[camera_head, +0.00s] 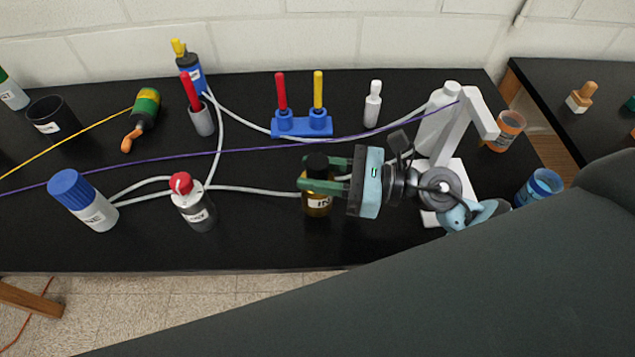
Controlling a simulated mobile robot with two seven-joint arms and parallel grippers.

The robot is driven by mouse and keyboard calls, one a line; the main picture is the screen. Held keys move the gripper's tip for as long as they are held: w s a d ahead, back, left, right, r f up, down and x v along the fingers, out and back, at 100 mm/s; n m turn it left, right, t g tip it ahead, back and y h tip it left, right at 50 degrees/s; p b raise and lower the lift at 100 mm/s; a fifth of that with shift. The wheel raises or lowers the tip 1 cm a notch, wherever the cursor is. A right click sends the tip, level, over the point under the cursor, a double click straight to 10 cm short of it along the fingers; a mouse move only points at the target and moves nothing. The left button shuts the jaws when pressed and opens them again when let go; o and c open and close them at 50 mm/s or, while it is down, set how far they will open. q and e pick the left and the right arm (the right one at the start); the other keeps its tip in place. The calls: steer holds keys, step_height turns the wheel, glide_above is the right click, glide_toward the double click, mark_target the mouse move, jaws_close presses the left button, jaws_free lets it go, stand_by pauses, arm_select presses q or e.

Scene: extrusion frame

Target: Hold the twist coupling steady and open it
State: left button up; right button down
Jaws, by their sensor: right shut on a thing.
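My right gripper (317,175), with green fingers and a light blue body, reaches in from the right. Its fingers are closed around a brown bottle (318,205) with a black cap (317,161), just below the cap. The bottle stands upright on the black bench; part of its label is visible and part of the bottle is hidden by the fingers. My left gripper is not in view. I cannot tell for sure which thing is the twist coupling; a green, yellow and orange tool-like piece (143,108) lies at the upper left.
Grey hoses run across the bench (270,255) among a red-capped bottle (194,205), a blue-capped bottle (84,200) and a white stand (440,125). A purple cable (260,147) crosses it. Behind are a blue peg rack (302,126) and a black cup (52,118).

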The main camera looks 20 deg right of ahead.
mark_target(315, 205)
steer(key=shift+f, duration=1.55)
steer(key=shift+f+b, duration=0.2)
steer(key=shift+b, duration=0.1)
steer(key=shift+f, duration=0.1)
steer(key=shift+f, duration=0.15)
steer(key=c, duration=1)
jaws_free()
steer(key=shift+c, duration=0.2)
